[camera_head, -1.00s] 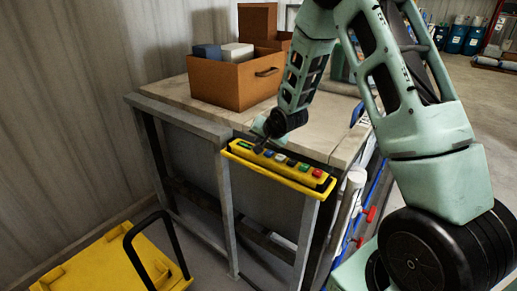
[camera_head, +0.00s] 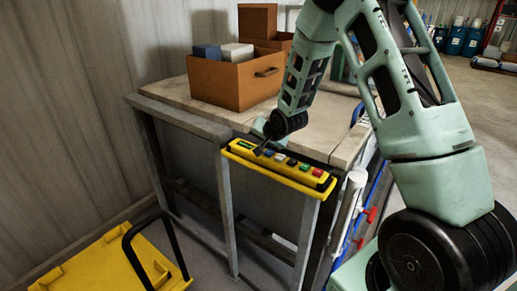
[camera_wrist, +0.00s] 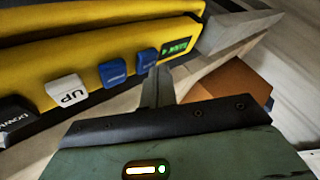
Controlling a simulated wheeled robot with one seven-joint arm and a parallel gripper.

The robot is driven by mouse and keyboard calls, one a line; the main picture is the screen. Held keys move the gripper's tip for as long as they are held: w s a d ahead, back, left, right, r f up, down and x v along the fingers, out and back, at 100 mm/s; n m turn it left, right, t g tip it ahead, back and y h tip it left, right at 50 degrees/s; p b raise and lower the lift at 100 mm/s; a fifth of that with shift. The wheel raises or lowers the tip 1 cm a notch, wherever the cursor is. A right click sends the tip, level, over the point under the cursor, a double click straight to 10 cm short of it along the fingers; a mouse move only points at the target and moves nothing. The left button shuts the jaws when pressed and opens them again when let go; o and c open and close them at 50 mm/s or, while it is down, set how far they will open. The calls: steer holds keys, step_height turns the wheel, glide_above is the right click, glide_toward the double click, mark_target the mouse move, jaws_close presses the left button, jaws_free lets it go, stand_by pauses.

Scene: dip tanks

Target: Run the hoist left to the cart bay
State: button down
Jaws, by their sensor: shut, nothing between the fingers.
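The yellow hoist pendant (camera_head: 280,168) lies along the front edge of the bench, with a row of coloured buttons and a small green display (camera_wrist: 177,47) at one end. In the wrist view, two blue buttons (camera_wrist: 113,73) sit between the display and a white button marked UP (camera_wrist: 67,92); a black button marked DOWN (camera_wrist: 14,117) is at the left edge. My gripper (camera_head: 260,151) is shut and empty, tips down at the display end. In the wrist view its tip (camera_wrist: 153,80) is close by the blue button nearest the display (camera_wrist: 146,60); I cannot tell whether they touch. The hoist is not visible.
An orange-brown box (camera_head: 232,82) with blue and white items stands on the bench top (camera_head: 180,92) behind the pendant. A yellow cart (camera_head: 95,262) with a black handle stands on the floor at lower left. A corrugated wall closes the left side.

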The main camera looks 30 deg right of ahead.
steer(key=shift+f+b, duration=0.35)
steer(key=shift+f, duration=0.05)
steer(key=shift+r, duration=0.15)
stand_by(0.5)
steer(key=shift+r+p, duration=0.6)
steer(key=shift+r, duration=0.15)
steer(key=shift+r+p, duration=1.75)
steer(key=shift+r, duration=0.75)
stand_by(3.7)
